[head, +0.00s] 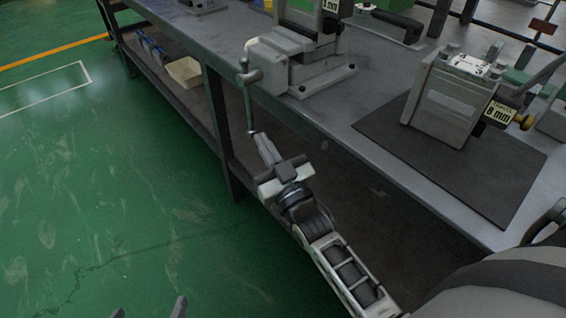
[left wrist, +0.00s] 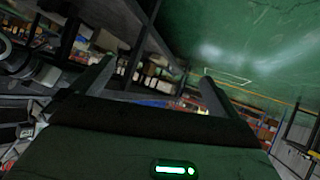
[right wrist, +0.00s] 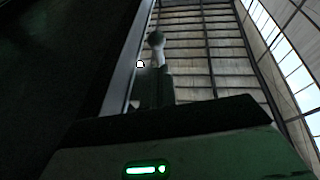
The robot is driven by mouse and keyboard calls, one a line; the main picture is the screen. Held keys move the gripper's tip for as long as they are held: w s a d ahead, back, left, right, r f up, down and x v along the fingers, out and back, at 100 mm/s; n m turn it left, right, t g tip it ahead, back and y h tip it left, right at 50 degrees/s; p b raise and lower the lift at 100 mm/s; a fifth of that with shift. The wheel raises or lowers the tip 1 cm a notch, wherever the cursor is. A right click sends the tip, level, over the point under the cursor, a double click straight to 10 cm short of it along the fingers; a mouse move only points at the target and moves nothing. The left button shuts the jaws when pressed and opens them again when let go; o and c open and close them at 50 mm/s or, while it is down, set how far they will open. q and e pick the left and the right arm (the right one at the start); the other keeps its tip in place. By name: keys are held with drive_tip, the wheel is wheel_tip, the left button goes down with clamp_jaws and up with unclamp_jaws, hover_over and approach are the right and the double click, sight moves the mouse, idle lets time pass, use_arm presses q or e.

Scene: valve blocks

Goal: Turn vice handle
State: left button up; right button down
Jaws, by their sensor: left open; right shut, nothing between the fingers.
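The grey vice (head: 300,58) stands on the bench near its front edge. Its handle (head: 248,98) is a thin bar hanging nearly upright from the screw end, past the bench edge. My right gripper (head: 264,146) is shut and empty, with its tips close to the handle's lower end; I cannot tell whether they touch. In the right wrist view the handle's rounded end (right wrist: 156,40) shows just beyond the shut fingers (right wrist: 154,88). My left gripper (head: 149,308) shows only its fingertips at the bottom edge. In the left wrist view its fingers (left wrist: 150,85) are spread and empty.
The workbench (head: 380,140) runs diagonally, with a lower shelf holding a beige bin (head: 184,72). A block marked 8 mm (head: 445,100) stands on a dark mat (head: 480,185) at the right. The green floor left of the bench is clear.

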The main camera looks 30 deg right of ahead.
use_arm(q)
drive_tip(key=r, duration=0.1)
drive_tip(key=r+p, duration=0.1)
drive_tip(key=r, duration=0.1)
drive_tip(key=shift+s+a+t, duration=0.2)
drive_tip(key=shift+a+t, duration=0.1)
drive_tip(key=shift+t, duration=0.1)
use_arm(e)
drive_tip(key=s, duration=1.1)
drive_tip(key=shift+d, duration=0.35)
drive_tip(key=shift+r, duration=0.15)
use_arm(q)
wheel_tip(320, 180, up, 8)
drive_tip(key=a+y+p, duration=0.1)
drive_tip(key=p, duration=1.1)
drive_tip(key=shift+s+a+f, duration=0.2)
drive_tip(key=shift+a+f, duration=0.05)
drive_tip(key=shift+a, duration=0.1)
use_arm(e)
drive_tip(key=s+a+g+y, duration=0.2)
drive_tip(key=s+a+g, duration=0.4)
drive_tip(key=g, duration=0.5)
drive_tip(key=shift+s+n+g, duration=0.3)
drive_tip(key=shift+s, duration=0.5)
drive_tip(key=shift+a, duration=0.1)
